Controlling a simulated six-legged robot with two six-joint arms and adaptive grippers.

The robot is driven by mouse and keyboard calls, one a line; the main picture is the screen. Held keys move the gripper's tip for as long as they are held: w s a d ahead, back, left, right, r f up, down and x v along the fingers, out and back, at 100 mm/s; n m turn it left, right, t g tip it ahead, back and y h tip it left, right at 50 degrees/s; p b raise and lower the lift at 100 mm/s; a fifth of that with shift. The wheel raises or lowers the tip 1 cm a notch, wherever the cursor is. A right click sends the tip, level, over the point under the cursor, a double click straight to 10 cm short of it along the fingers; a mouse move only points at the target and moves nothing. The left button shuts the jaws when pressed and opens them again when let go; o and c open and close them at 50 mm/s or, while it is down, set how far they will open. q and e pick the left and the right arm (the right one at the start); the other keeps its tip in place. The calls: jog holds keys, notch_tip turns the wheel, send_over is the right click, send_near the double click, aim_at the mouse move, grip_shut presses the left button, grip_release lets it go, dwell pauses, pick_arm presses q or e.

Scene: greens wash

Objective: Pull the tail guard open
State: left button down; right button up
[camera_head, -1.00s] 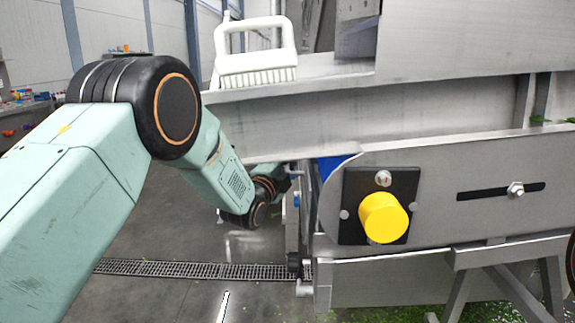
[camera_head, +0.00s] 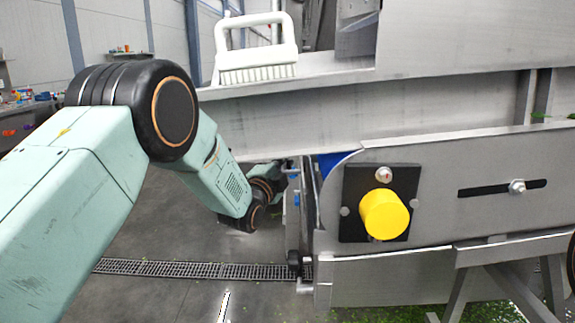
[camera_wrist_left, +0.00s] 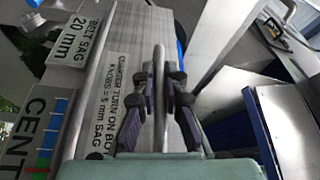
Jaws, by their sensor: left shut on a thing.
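The tail guard (camera_head: 304,215) shows edge-on in the head view, as a narrow grey metal panel at the left end of the conveyor. My left gripper (camera_head: 287,172) is at its upper part, partly hidden behind my own arm's wrist. In the left wrist view, my left gripper (camera_wrist_left: 160,95) has its dark fingers shut on a thin metal bar, which looks like the guard's handle (camera_wrist_left: 159,62). A labelled grey metal face (camera_wrist_left: 122,40) lies behind the fingers. How far the guard stands open is hard to tell. My right gripper is not in view.
A yellow knob (camera_head: 384,215) sits on a black plate on the conveyor side. A white brush (camera_head: 256,60) stands on the frame above my left arm. A floor drain (camera_head: 190,269) crosses the clear floor at left. Green scraps lie under the conveyor.

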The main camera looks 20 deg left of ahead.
pick_arm(q)
jog(key=s+a+f+n+t+y+b, duration=0.1)
jog(key=a+f+n+y+b, duration=0.3)
jog(key=n, duration=1.3)
notch_tip(320, 180, down, 6)
jog(key=t+y+b, duration=0.1)
jog(key=y+b, duration=0.2)
jog(key=b, duration=0.1)
jog(key=shift+s+t+b, duration=0.2)
jog(key=shift+t+b, duration=0.15)
jog(key=shift+t, duration=0.05)
jog(key=shift+f, duration=0.2)
jog(key=c, duration=1.4)
grip_release()
jog(key=shift+r, duration=0.2)
jog(key=v, duration=1.2)
